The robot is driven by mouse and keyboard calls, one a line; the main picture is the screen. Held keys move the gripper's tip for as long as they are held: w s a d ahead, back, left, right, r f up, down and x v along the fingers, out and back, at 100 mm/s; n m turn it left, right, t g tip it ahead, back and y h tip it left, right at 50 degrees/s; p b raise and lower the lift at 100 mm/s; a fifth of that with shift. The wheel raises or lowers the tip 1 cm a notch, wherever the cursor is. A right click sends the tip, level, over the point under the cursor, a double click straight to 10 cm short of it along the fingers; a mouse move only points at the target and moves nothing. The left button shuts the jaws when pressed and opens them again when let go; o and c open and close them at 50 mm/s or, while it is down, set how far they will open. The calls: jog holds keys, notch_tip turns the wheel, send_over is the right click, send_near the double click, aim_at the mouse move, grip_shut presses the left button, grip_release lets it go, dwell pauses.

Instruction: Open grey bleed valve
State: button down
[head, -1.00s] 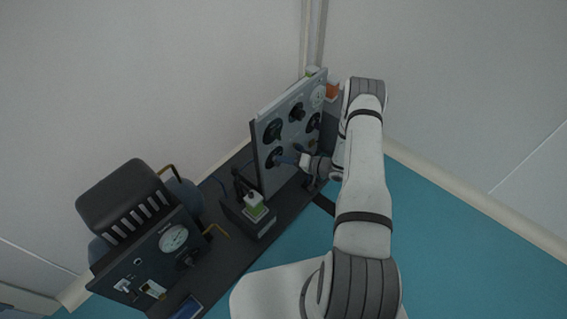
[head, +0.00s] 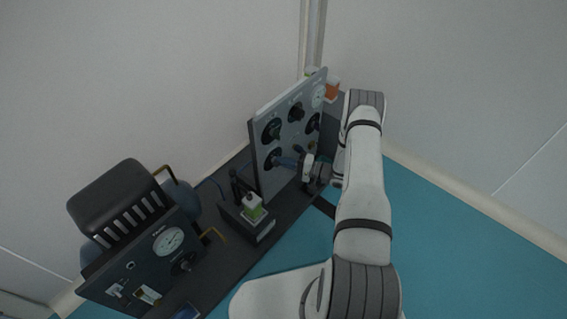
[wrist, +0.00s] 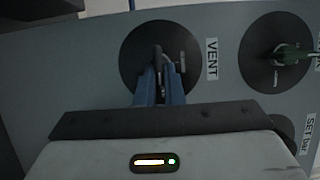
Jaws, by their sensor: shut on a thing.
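The grey valve handle (wrist: 158,52) sits on a round dark disc (wrist: 132,55) beside a VENT label (wrist: 212,60), in the upper middle of the wrist view. My gripper (wrist: 161,76) has its blue fingers shut on this handle, and the fingers hide part of it. In the head view my gripper (head: 284,161) reaches the lower left dark disc (head: 270,156) on the upright panel (head: 262,178). The handle itself is too small to make out there.

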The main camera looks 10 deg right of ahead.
jog(key=c, duration=1.6)
grip_release()
jog(key=shift+o, duration=0.2)
jog(key=p+v, duration=0.2)
jog(key=v, duration=0.5)
jog(key=shift+s+d, duration=0.25)
jog(key=shift+d, duration=0.1)
jog(key=shift+f, duration=0.1)
